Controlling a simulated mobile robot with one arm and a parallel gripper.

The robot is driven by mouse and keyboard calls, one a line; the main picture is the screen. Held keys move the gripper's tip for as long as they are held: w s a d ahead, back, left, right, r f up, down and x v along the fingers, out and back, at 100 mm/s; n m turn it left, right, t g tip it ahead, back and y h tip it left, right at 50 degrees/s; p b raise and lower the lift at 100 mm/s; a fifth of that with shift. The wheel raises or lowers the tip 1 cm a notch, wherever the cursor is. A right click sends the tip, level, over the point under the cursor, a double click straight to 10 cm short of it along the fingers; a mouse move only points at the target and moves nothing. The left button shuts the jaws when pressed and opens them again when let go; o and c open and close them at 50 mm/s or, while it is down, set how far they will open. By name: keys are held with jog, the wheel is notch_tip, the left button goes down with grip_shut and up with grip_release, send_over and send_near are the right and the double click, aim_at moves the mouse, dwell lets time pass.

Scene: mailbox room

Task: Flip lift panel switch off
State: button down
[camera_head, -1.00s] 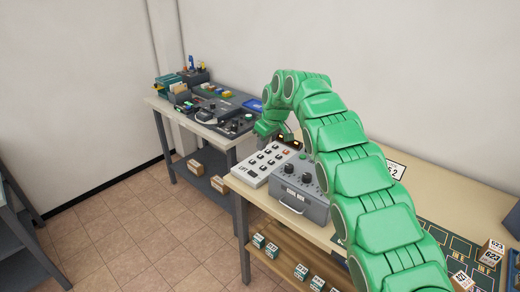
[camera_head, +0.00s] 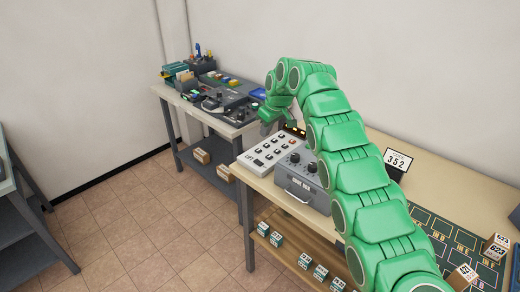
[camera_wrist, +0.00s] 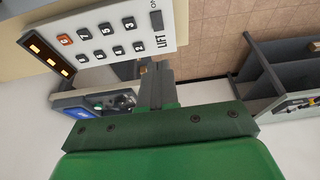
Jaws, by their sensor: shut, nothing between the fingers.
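The lift panel (camera_head: 268,154) is a pale sloped box at the near left end of the long table. It carries rows of dark buttons. In the wrist view the panel (camera_wrist: 105,48) shows numbered buttons, one orange button, a lit amber display and the word LIFT. A dark switch (camera_wrist: 156,19) sits beside LIFT, with partly cut-off lettering by it; its position is hard to tell. My gripper (camera_head: 266,128) is shut and empty at the panel's far side. In the wrist view its fingers (camera_wrist: 155,73) point toward the LIFT end, seemingly apart from the switch.
A grey control box (camera_head: 302,180) with knobs and a handle stands right beside the panel. Small boxes fill the shelf below. A second cluttered table (camera_head: 205,105) stands behind. The floor left is clear.

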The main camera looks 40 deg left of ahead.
send_near(256, 161)
jog(key=x, duration=0.5)
jog(key=shift+a, duration=0.25)
jog(key=shift+a+f, duration=0.1)
jog(key=shift+f, duration=0.65)
jog(key=shift+w, duration=0.1)
